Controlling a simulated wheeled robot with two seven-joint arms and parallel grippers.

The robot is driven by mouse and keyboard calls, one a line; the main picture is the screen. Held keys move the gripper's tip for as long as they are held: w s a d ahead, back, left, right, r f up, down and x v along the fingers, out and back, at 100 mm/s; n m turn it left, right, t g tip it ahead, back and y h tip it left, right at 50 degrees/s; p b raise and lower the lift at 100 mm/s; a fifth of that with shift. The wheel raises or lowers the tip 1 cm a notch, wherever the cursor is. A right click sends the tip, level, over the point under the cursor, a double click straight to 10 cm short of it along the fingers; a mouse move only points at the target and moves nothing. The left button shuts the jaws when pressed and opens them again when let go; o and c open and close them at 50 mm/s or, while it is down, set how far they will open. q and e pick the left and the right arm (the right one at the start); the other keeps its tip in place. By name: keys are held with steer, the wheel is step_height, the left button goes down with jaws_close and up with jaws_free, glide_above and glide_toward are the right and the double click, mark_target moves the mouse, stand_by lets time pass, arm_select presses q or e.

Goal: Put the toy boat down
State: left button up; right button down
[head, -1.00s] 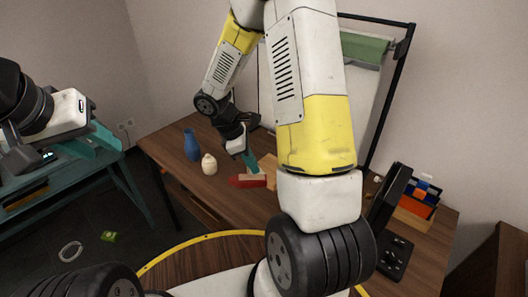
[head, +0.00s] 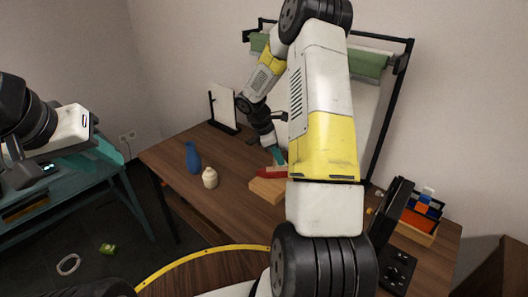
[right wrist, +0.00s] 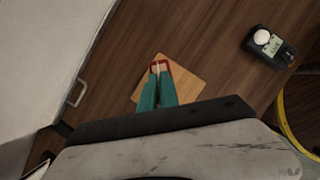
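The toy boat (head: 271,173) has a red hull and is over a light wooden board (head: 262,191) on the brown table. In the right wrist view, the boat (right wrist: 167,66) is at my teal fingertips, with the board (right wrist: 186,85) behind it. My right gripper (head: 277,160) points down and is shut on the boat; its fingers also show in the right wrist view (right wrist: 158,80). I cannot tell whether the hull touches the board. My left gripper (head: 106,152) is far left, away from the boat; its teal fingers blend with a teal bench.
A blue vase (head: 192,158) and a cream jar (head: 209,178) stand left of the board. A bin organizer (head: 421,212) and a black device (head: 396,270) are at the right. A white panel on a stand (head: 223,108) is at the back left. The table's front left is clear.

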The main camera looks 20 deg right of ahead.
mark_target(277, 171)
steer(key=shift+a+f, duration=0.1)
steer(key=shift+f, duration=1.15)
steer(key=shift+f, duration=0.15)
steer(key=c, duration=1.6)
jaws_free()
